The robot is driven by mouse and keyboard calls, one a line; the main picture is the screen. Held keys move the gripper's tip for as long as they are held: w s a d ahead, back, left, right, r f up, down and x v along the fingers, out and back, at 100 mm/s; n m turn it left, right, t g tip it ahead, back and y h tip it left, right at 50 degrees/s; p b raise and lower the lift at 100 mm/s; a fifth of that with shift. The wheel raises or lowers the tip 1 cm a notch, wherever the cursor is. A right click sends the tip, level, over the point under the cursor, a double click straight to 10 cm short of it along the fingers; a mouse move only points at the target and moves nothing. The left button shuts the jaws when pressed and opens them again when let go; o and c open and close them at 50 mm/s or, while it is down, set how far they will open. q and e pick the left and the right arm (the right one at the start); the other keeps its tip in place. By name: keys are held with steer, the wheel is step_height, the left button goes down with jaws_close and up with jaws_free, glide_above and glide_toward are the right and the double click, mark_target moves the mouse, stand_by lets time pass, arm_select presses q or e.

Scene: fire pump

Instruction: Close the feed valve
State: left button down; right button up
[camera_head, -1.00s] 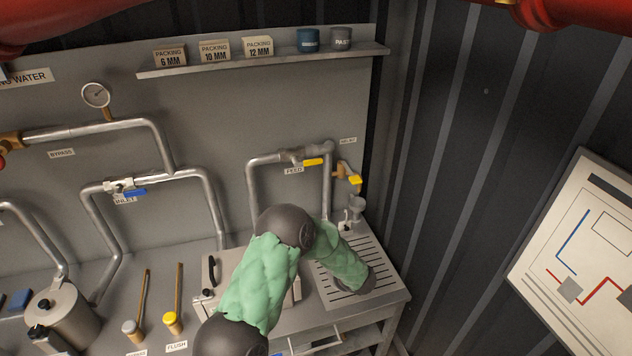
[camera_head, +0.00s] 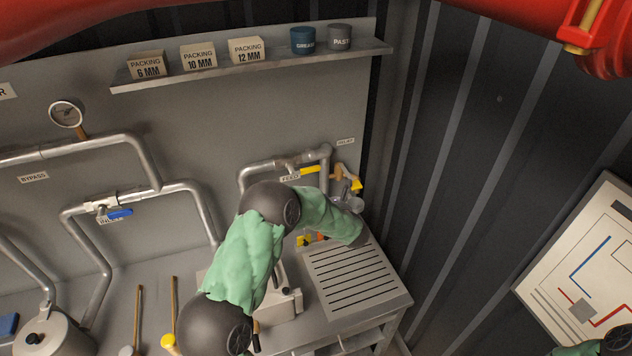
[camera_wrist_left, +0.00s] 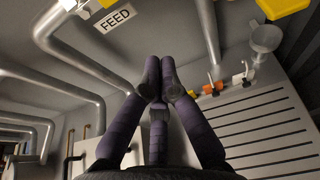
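The feed valve has a yellow lever (camera_head: 310,170) lying along the horizontal top of a grey pipe loop on the back panel. My right gripper is out of view.
A brass valve with a yellow handle (camera_head: 356,184) and a funnel (camera_wrist_left: 265,38) are right of the feed pipe. A slotted drainboard (camera_head: 357,280) is below. A shelf (camera_head: 250,67) with boxes and tins is above. The dark corrugated wall (camera_head: 455,150) closes off the right side.

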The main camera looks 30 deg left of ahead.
mark_target(306, 171)
arm_select(q)
steer(key=p+x, duration=0.2)
steer(key=x, duration=0.8)
step_height(306, 171, up, 4)
steer(key=shift+d+r+p, duration=0.1)
steer(key=shift+p, duration=0.7)
